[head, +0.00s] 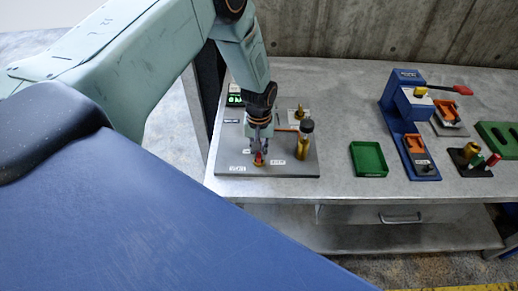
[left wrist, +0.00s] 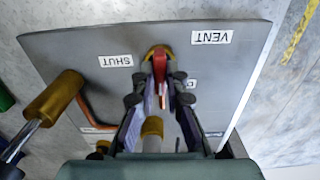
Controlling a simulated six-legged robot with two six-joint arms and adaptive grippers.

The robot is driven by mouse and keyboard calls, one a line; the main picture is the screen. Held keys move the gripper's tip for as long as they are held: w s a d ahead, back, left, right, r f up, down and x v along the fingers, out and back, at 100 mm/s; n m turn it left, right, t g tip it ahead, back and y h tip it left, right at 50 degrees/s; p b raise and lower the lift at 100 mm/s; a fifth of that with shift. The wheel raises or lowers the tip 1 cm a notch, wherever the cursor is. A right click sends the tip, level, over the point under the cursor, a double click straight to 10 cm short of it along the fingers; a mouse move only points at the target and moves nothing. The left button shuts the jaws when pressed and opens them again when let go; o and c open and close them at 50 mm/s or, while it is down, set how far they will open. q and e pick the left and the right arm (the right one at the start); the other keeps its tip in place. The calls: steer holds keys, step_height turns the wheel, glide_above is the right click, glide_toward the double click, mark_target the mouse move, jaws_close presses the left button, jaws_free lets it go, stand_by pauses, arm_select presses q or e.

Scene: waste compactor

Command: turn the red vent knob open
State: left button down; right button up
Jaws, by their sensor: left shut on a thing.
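The red vent knob (head: 259,158) sits on a brass base at the front of a grey panel (head: 300,171). It also shows in the left wrist view (left wrist: 160,65), between the fingers. My left gripper (head: 259,149) reaches down from above and is shut on the knob; its fingers (left wrist: 161,90) lie on both sides of the red handle. A VENT label (left wrist: 211,37) and a SHUT label (left wrist: 115,61) flank the brass base. The fingers hide part of the handle, so its exact angle is hard to tell. My right gripper is not in view.
A brass cylinder with a dark top (head: 305,140) stands right of my gripper on the panel. A green tray (head: 369,159) and a blue press (head: 407,120) with a red-tipped lever are farther right. The bench between panel and tray is clear.

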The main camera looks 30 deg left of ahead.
mark_target(259, 153)
arm_select(q)
steer(key=shift+w+r+n, duration=0.1)
steer(key=shift+w+n, duration=0.05)
steer(key=shift+n, duration=0.15)
steer(key=c, duration=1.4)
jaws_free()
step_height(259, 153, up, 12)
steer(key=shift+f, duration=0.1)
